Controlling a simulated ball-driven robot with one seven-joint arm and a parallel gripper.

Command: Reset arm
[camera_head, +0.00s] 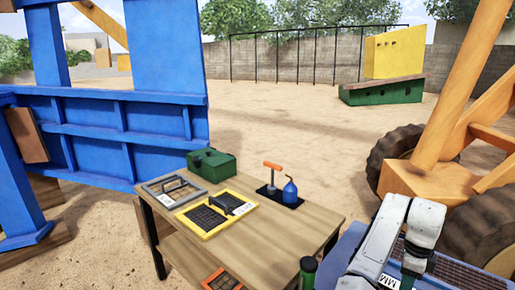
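My white arm (388,238) is at the bottom right, folded, with a bend at the top and one link pointing down. The dark part at its lower end seems to be my gripper (414,263). Its fingers cannot be made out, and nothing can be seen held in it. The arm is to the right of the wooden table (270,235), apart from the items on the tabletop.
A green cylinder (307,272) stands near my arm. A big wheel (395,150) and orange frame (440,180) are at right.

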